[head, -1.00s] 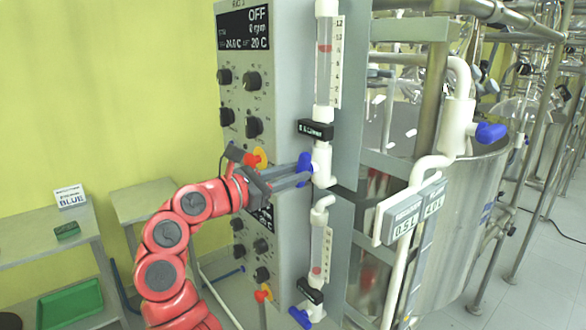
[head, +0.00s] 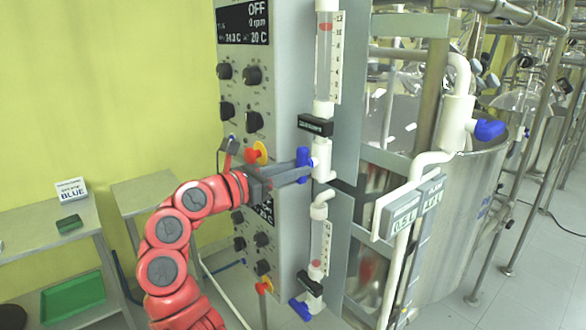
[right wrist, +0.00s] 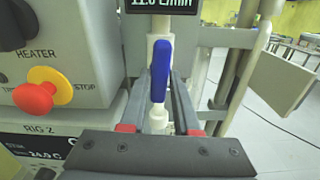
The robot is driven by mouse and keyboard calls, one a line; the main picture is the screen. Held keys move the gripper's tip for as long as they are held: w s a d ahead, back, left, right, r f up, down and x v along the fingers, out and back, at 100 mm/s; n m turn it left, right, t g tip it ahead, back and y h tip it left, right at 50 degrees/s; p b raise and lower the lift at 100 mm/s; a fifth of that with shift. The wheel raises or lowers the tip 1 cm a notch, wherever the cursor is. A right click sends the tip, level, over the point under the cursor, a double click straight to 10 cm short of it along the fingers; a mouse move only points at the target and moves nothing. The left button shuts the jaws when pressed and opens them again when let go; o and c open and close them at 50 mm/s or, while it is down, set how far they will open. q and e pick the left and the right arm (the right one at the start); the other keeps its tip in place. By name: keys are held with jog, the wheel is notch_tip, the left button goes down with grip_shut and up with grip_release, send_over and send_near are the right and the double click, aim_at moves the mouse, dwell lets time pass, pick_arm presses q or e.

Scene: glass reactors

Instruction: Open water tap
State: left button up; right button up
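The water tap's blue handle (head: 303,158) sits on the white pipe at the edge of the grey control panel, below the upper flow tube (head: 327,60). It stands upright. My right gripper (head: 304,166) reaches it from the left, one finger on each side of the handle. In the right wrist view the blue handle (right wrist: 160,70) lies between the two fingers, which look closed on it; the exact contact is hard to see. The black flow display (right wrist: 163,6) above it is partly cut off and reads about 11 L/min. My left gripper is not in view.
The grey control panel (head: 285,100) stands close behind my arm, with a red stop knob (right wrist: 33,98) near the gripper. A second blue tap (head: 300,309) is lower down. Pipes and a steel vessel (head: 460,210) stand right. A table with a green tray (head: 72,300) is left.

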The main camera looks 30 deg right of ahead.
jog(key=o, duration=0.4)
jog(key=shift+c, duration=0.2)
jog(key=s+a+b, duration=0.1)
jog(key=a+b, duration=0.2)
jog(key=a, duration=1.4)
jog(key=shift+s+a, duration=0.15)
